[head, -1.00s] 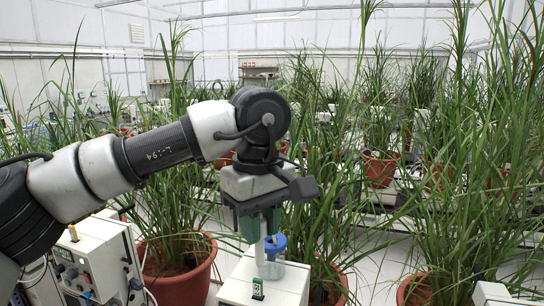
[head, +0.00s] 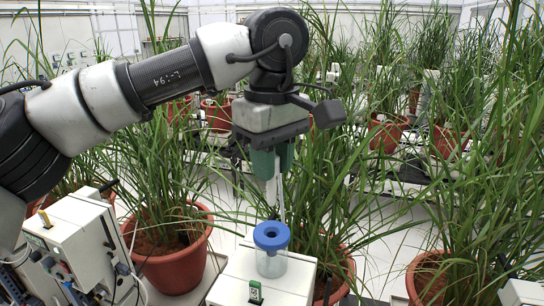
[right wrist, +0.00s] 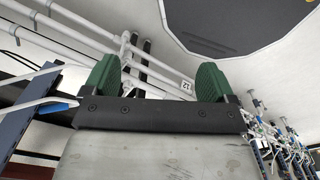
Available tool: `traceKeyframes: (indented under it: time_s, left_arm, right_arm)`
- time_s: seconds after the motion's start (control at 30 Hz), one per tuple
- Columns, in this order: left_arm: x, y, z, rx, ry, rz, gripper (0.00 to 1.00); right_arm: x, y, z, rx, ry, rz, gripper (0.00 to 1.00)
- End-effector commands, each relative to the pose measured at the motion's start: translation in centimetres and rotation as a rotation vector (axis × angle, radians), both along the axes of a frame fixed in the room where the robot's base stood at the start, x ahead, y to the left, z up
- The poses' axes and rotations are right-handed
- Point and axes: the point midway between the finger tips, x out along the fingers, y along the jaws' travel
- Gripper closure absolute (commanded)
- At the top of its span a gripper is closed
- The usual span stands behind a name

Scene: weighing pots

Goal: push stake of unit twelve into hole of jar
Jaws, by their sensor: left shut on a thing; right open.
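The jar (head: 270,262) is clear, with a blue lid (head: 271,235) that has a dark hole in its middle. It stands upright on a white box. My left gripper (head: 272,172) is above it, with green fingers shut on a thin white stake (head: 279,200). The stake points down, and its lower end shows just above the lid's far edge. I cannot tell whether it touches the lid; it is not in the hole. My right gripper (right wrist: 157,66) is open and empty.
A white instrument with knobs (head: 75,240) stands at the left. Potted grasses, one in a terracotta pot (head: 172,265), crowd behind and at the right.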

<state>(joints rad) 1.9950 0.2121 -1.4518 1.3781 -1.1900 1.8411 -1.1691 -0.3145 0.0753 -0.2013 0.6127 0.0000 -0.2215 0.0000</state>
Motion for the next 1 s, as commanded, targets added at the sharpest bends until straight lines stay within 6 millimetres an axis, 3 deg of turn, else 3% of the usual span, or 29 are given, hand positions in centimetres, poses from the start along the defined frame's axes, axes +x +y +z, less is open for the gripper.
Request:
traceKeyframes:
  time_s: [0.17,0.43,0.7,1.0]
  left_arm:
    - [0.0,0.0,-1.9,0.0,0.0,0.001,0.98]
    - [0.0,0.0,-3.9,-0.002,0.001,0.0,0.98]
    - [0.1,0.0,-5.2,0.0,0.0,0.001,0.98]
    - [0.1,0.0,-5.3,-0.001,0.001,0.001,0.98]
  right_arm:
    - [-0.2,0.1,-1.7,0.001,0.002,0.001,0.13]
    - [2.7,0.1,-3.2,0.004,-0.042,0.001,0.13]
    - [1.8,-0.4,-4.1,-0.003,-0.028,0.0,0.13]
    - [1.1,-0.5,-4.1,-0.005,-0.018,-0.001,0.13]
